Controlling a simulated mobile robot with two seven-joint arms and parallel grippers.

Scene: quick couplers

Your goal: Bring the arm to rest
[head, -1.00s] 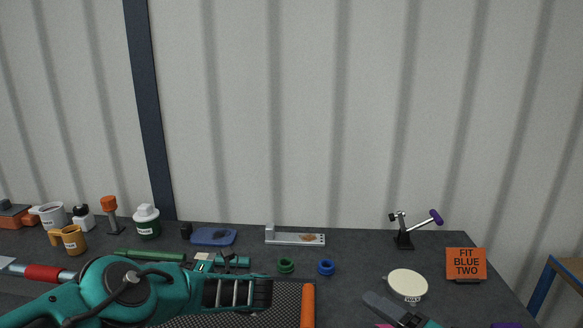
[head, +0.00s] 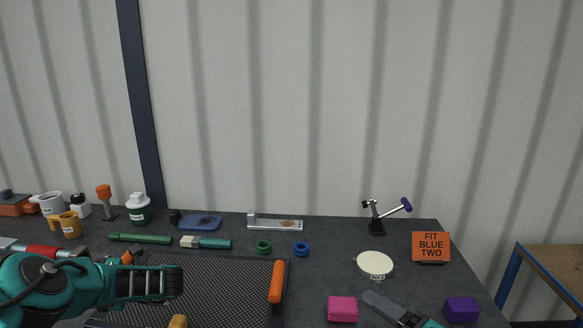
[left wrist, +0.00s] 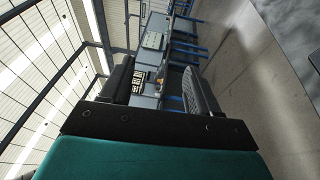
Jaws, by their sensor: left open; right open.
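A green ring (head: 263,247) and a blue ring (head: 301,249) lie on the bench behind the mat.
An orange sign (head: 431,247) reads "FIT BLUE TWO". A stand with a purple-ended lever (head: 377,220), a cream round lid (head: 375,265), a pink block (head: 342,309) and a purple block (head: 462,309) are at the right. Mugs and bottles crowd the back left.

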